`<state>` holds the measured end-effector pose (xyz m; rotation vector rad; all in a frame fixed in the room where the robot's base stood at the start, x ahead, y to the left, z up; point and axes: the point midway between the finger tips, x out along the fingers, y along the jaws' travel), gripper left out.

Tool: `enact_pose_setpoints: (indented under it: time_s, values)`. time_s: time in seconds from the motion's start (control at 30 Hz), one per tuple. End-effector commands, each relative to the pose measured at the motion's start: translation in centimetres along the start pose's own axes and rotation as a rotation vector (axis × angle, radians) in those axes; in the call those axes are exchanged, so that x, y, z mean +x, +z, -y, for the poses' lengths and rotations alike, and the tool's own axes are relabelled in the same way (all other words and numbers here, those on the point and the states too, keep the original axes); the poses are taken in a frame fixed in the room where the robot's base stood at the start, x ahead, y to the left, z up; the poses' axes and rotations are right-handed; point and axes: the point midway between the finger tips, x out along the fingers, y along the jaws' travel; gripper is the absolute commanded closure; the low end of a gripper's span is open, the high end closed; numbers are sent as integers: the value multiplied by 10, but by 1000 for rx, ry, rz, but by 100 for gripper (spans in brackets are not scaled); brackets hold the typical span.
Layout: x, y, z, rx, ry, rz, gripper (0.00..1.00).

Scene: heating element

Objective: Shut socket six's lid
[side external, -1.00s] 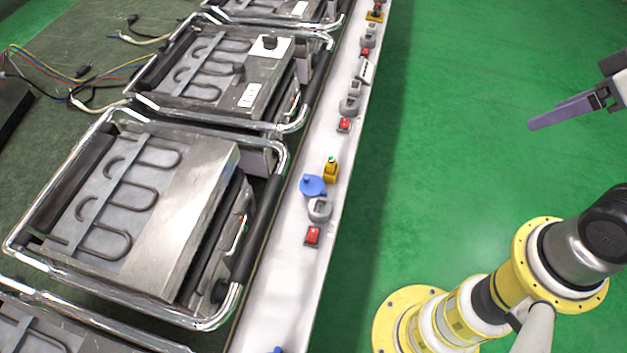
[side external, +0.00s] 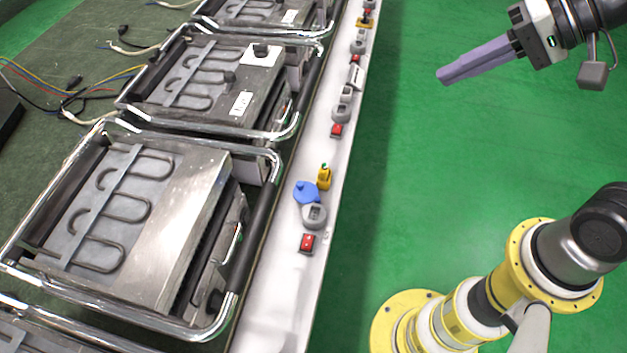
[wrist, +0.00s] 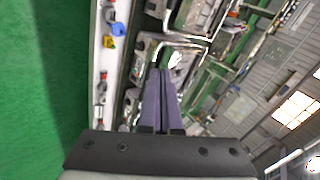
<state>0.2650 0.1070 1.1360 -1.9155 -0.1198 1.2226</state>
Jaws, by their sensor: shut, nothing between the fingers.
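Several grey sockets stand in a row on the white rail: a near one (side external: 314,215), a middle one (side external: 342,109) and a farther one (side external: 357,46). I see no numbers, so I cannot tell which is socket six, and the lids are too small to read as open or shut. My gripper (side external: 442,77) hangs over the green floor at the upper right, right of the rail and apart from everything. Its long purple fingers point left and are together, with nothing between them. They also show in the wrist view (wrist: 161,74), pointing toward the metal-framed units.
Red switches (side external: 307,243), a blue round part (side external: 306,191) and a yellow part (side external: 324,177) share the rail. Left of it stand heater units with chrome tube frames (side external: 278,165). Loose wires (side external: 70,92) lie at the far left.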

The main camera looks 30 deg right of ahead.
Motion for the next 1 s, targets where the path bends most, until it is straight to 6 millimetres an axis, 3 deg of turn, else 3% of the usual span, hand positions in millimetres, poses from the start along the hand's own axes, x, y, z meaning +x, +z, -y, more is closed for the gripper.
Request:
enact_pose_setpoints:
  time_s: [0.1, 0.2, 0.37, 0.47, 0.53, 0.6, 0.7, 0.83, 1.0]
  values:
    - [42, -25, 22, 276, -85, 60, 100]
    - [81, -49, 30, 522, -136, 95, 100]
    - [158, -87, 12, 937, -166, 117, 100]
    - [215, -103, -23, 1210, -148, 103, 100]
    - [254, -106, -59, 1391, -116, 80, 100]
    - [287, -101, -97, 1535, -74, 51, 100]
    - [320, -84, -146, 1666, -2, 20, 100]
    - [339, -56, -186, 1722, 91, 15, 100]
    - [348, -45, -198, 1733, 126, 16, 100]
